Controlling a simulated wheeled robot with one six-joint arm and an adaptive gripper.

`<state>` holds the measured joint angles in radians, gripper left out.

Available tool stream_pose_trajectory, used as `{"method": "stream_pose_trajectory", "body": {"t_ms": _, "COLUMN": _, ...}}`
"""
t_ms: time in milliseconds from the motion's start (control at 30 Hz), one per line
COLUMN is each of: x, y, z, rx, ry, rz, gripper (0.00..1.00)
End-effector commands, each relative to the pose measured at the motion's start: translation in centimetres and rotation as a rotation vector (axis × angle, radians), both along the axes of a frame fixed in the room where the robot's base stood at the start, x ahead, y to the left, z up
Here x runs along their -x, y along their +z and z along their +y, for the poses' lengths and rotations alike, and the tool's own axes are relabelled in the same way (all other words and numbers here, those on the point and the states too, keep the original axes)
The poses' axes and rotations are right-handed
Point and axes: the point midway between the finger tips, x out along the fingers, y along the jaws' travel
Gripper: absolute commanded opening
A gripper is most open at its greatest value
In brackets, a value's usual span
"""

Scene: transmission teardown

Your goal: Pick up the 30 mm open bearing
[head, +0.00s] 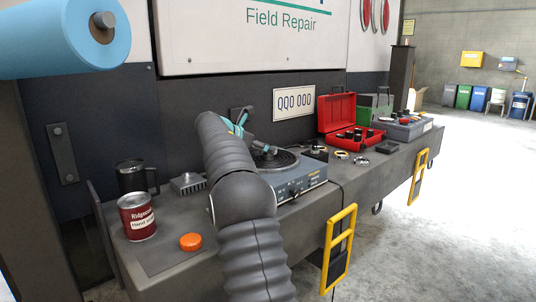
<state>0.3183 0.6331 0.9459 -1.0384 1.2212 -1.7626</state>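Several small ring-shaped parts lie on the bench right of the grey hot-plate device. One is yellowish (341,155), one is dark and pale (361,160), and a silvery one (387,148) lies farther right. They look like bearings, but they are too small to tell which is the 30 mm open one. My arm's dark ribbed links cover the middle of the view. My gripper (264,149), with teal parts near it, shows partly behind the arm, above the device's round plate. Its fingers are too small and hidden to tell if they are open or shut.
The hot-plate device (298,182) stands at the bench's middle. An open red case (338,114) and a grey case (408,129) stand farther right. A red can (138,217), black mug (131,178) and orange cap (190,242) are at left. Yellow handles (339,245) jut from the front.

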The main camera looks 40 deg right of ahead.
Motion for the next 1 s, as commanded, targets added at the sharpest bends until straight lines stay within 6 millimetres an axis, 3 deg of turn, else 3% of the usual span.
{"method": "stream_pose_trajectory", "body": {"t_ms": 100, "x": -0.06, "y": -0.62, "z": -1.20, "rx": 0.000, "ry": -0.001, "rz": 0.000, "gripper": 0.93}}
{"method": "stream_pose_trajectory", "body": {"t_ms": 333, "x": -0.10, "y": -0.66, "z": -1.33, "rx": 0.000, "ry": 0.000, "rz": -0.001, "gripper": 0.93}}
{"method": "stream_pose_trajectory", "body": {"t_ms": 367, "x": -0.10, "y": -0.66, "z": -1.32, "rx": 0.000, "ry": 0.000, "rz": -0.001, "gripper": 0.88}}
{"method": "stream_pose_trajectory", "body": {"t_ms": 633, "x": -0.10, "y": -0.66, "z": -1.32, "rx": 0.000, "ry": 0.000, "rz": -0.001, "gripper": 0.21}}
{"method": "stream_pose_trajectory", "body": {"t_ms": 1000, "x": -0.10, "y": -0.08, "z": -1.33, "rx": 0.001, "ry": 0.000, "rz": -0.002, "gripper": 0.20}}
